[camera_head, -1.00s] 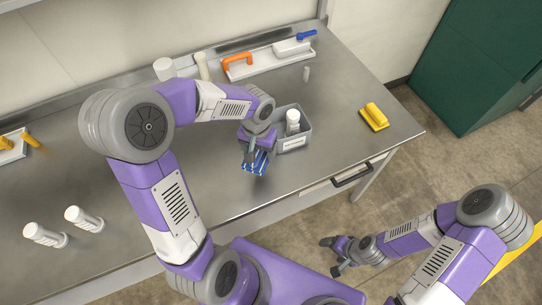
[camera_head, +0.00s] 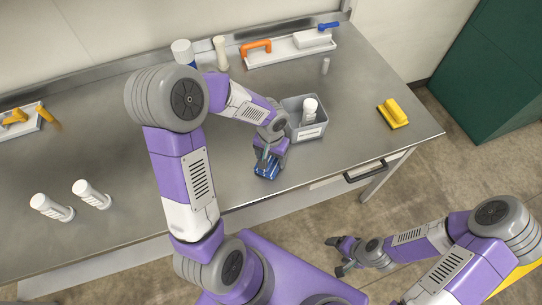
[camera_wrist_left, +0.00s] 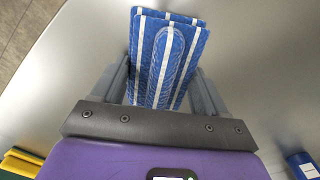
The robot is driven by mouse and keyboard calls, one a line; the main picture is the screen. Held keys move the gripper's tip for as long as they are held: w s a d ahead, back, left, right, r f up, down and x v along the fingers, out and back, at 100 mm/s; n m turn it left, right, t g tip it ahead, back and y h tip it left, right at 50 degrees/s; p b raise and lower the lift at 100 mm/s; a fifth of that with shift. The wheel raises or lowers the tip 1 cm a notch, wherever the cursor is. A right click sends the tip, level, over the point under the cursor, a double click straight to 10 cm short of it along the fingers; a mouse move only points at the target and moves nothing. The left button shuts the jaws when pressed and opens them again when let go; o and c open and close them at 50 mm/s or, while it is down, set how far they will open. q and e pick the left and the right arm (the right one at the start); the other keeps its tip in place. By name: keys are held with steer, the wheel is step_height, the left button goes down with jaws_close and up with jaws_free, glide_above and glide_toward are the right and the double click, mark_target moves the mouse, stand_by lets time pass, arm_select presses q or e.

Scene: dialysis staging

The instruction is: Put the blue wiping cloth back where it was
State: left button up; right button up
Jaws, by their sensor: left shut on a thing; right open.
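The blue wiping cloth (camera_head: 267,166) is folded, with white stripes. My left gripper (camera_head: 268,160) is shut on it, over the steel table just in front of the grey bin. In the left wrist view the cloth (camera_wrist_left: 168,55) stands out between the fingers of the left gripper (camera_wrist_left: 165,90), with bare table beyond it. I cannot tell whether the cloth touches the table. My right gripper (camera_head: 340,256) is open and empty, low in front of the table, over the floor.
The grey bin (camera_head: 316,128) holds a white bottle (camera_head: 310,108). A yellow-handled block (camera_head: 393,113) sits to the right. A white tray (camera_head: 285,51) with an orange handle (camera_head: 256,46) lies at the back.

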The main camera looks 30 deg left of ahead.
arm_select(q)
steer(key=shift+f, duration=0.2)
steer(key=o, duration=1)
steer(key=shift+r, duration=0.1)
steer(key=shift+r, duration=0.15)
step_height(320, 180, up, 12)
steer(key=p, duration=0.3)
steer(key=shift+p, duration=0.35)
